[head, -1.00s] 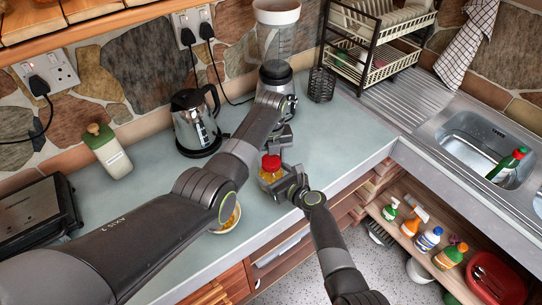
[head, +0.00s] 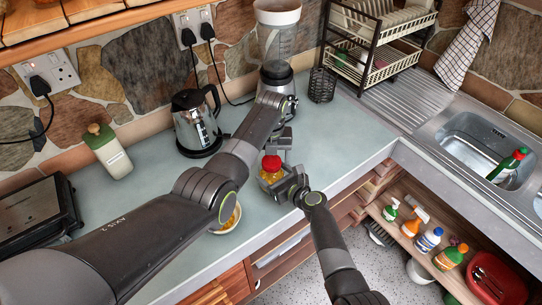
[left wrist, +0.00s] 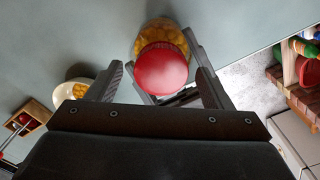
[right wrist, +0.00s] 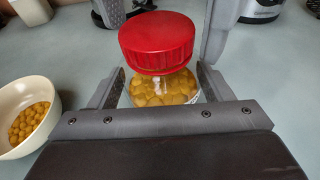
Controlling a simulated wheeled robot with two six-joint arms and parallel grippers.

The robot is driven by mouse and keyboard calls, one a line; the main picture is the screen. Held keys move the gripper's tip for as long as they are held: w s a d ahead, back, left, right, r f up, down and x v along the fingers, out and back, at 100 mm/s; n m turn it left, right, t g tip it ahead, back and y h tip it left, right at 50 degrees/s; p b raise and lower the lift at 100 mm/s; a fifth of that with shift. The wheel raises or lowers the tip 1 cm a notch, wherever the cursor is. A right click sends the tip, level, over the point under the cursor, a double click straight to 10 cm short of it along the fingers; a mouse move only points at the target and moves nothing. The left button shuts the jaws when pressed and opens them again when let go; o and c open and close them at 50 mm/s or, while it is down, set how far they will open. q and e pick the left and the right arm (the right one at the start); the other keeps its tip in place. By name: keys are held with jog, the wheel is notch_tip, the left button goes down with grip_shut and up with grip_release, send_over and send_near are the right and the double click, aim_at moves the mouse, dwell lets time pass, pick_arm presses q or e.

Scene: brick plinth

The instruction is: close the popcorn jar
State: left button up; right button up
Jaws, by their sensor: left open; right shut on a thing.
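The popcorn jar (head: 270,178) is clear with yellow popcorn inside and stands on the counter's front part. My right gripper (head: 287,184) is shut on the jar's body; its fingers flank the jar in the right wrist view (right wrist: 165,92). The red lid (head: 271,163) is on top of the jar, and shows large in the right wrist view (right wrist: 157,43) and left wrist view (left wrist: 162,70). I cannot tell whether it is fully seated. My left gripper (head: 279,146) is open at the lid, its fingers spread on either side with gaps.
A bowl of popcorn (head: 230,219) stands at the front edge, partly hidden by my left arm. A kettle (head: 196,124), a blender (head: 276,74) and a black wire holder (head: 321,85) stand behind. Counter right of the jar (head: 345,135) is clear.

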pick_arm(q)
jog(key=shift+r, duration=2.25)
jog(key=shift+c, duration=0.4)
